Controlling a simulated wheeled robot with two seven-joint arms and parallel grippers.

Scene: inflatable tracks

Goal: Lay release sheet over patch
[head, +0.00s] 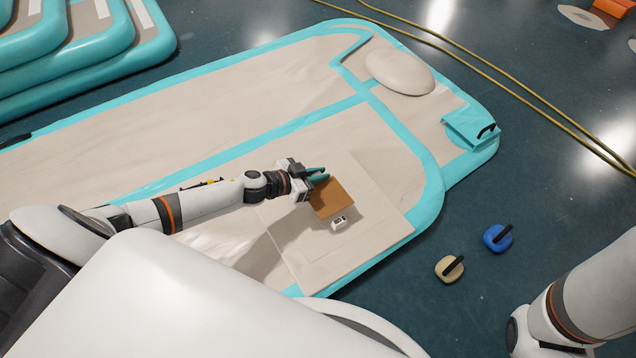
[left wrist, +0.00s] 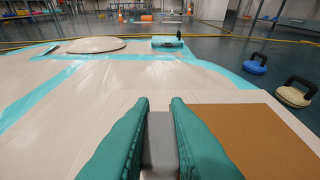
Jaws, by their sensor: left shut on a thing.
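The brown square release sheet (head: 332,199) lies flat or just above a pale square panel (head: 300,262), which looks like the patch, on the inflatable track. My left gripper (head: 318,175) is at the sheet's far left edge. In the left wrist view its teal fingers (left wrist: 160,125) are shut on a grey block (left wrist: 160,145), apparently a grip tab on the sheet. The sheet (left wrist: 255,140) extends to the right of the fingers there. A small white block (head: 339,222) sits at the sheet's near edge. Whether the sheet touches the panel is unclear. My right gripper is out of view.
The track has teal borders (head: 428,195), with a pale oval pad (head: 398,71) and a teal piece with a black handle (head: 470,127) at its far end. A blue handled weight (head: 496,238) and a beige one (head: 449,269) stand on the floor. Yellow hoses (head: 490,77) run behind.

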